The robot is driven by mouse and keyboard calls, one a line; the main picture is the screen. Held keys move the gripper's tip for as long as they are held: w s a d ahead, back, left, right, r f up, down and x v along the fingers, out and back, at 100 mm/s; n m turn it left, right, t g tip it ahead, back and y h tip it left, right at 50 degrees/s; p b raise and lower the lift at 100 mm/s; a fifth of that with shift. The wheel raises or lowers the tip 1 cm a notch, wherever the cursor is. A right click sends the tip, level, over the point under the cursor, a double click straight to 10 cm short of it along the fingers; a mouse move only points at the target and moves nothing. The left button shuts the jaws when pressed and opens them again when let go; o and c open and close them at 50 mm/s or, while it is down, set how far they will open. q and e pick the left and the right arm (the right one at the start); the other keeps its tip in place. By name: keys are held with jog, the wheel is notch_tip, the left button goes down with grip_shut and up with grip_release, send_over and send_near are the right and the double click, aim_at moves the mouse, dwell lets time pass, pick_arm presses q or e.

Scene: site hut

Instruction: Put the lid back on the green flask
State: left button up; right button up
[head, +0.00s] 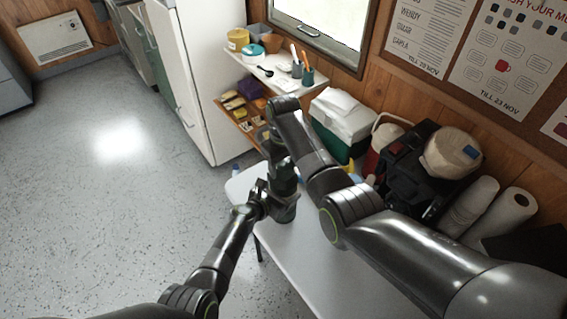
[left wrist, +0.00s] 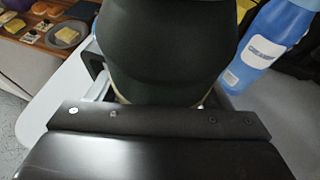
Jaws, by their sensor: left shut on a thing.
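The dark green flask (head: 285,210) stands upright at the far left end of the white table. My left gripper (head: 262,203) is shut on it from the left side. In the left wrist view the flask (left wrist: 168,45) fills the top middle, close in front of the gripper; its top is out of that view. My right gripper (head: 271,145) points down just above the flask, near its top. Its fingers are small and dark against the flask, so I cannot tell whether they hold the lid. I cannot make out the lid separately.
A blue bottle (left wrist: 268,45) stands close to the flask in the left wrist view. A green and white cool box (head: 340,118), a black machine (head: 405,165) and paper rolls (head: 500,215) line the wall. A shelf (head: 272,75) holds pots. The table (head: 290,250) is bare in front.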

jog(key=c, duration=0.7)
jog(key=o, duration=1.2)
notch_tip(320, 180, up, 12)
pick_arm(q)
jog(key=o, duration=2)
jog(key=shift+c, duration=0.2)
